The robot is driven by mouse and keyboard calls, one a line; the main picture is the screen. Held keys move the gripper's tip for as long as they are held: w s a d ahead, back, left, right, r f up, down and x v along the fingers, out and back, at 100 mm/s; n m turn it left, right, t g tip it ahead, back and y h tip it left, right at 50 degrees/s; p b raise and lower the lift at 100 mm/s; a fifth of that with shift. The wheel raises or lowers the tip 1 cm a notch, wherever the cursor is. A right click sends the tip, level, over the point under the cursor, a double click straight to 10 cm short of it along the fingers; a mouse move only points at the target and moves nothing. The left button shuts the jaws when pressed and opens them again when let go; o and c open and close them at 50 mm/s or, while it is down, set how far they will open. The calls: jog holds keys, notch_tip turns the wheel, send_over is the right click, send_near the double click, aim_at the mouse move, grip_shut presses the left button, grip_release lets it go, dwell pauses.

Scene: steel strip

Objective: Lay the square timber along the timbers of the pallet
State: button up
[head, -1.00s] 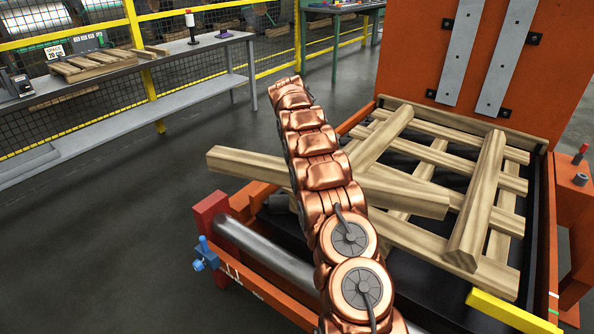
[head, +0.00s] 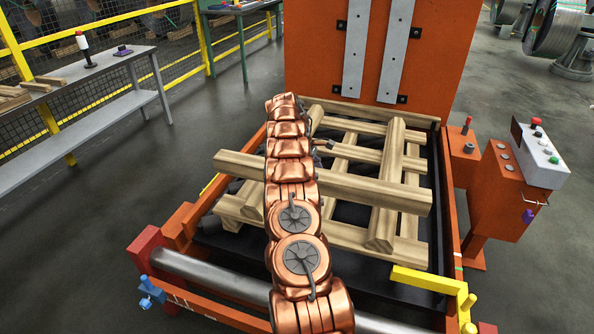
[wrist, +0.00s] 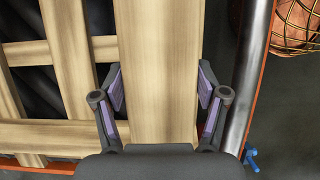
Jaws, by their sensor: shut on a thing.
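The square timber (head: 365,189) is a long pale wooden beam held above the pallet (head: 350,236). In the head view it runs left to right with its right end nearer, over the pallet timber running away from me (head: 384,229). My gripper (wrist: 160,85) is shut on the square timber, which also fills the middle of the wrist view (wrist: 160,40), with a finger at each side. In the head view my arm hides the grip and part of the beam. I cannot tell the height of the gap below it.
The pallet lies in an orange frame with a steel roller (head: 215,276) at the front and a yellow bar (head: 428,281) at front right. An orange upright (head: 320,50) stands behind. A control box (head: 520,165) stands right, and a grey bench (head: 95,112) left.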

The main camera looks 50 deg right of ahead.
aim_at(321, 191)
jog(key=shift+s+d+r, duration=0.3)
jog(key=shift+s+d, duration=0.45)
jog(key=shift+s, duration=0.05)
jog(key=shift+r+p, duration=0.15)
jog(key=shift+p, duration=0.45)
jog(key=shift+f+b, duration=0.45)
jog(key=shift+f, duration=3.65)
jog(key=shift+f, duration=0.25)
jog(key=o, duration=1.6)
jog(key=shift+o, duration=1.3)
jog(key=shift+a+f, duration=0.1)
jog(key=shift+f, duration=0.05)
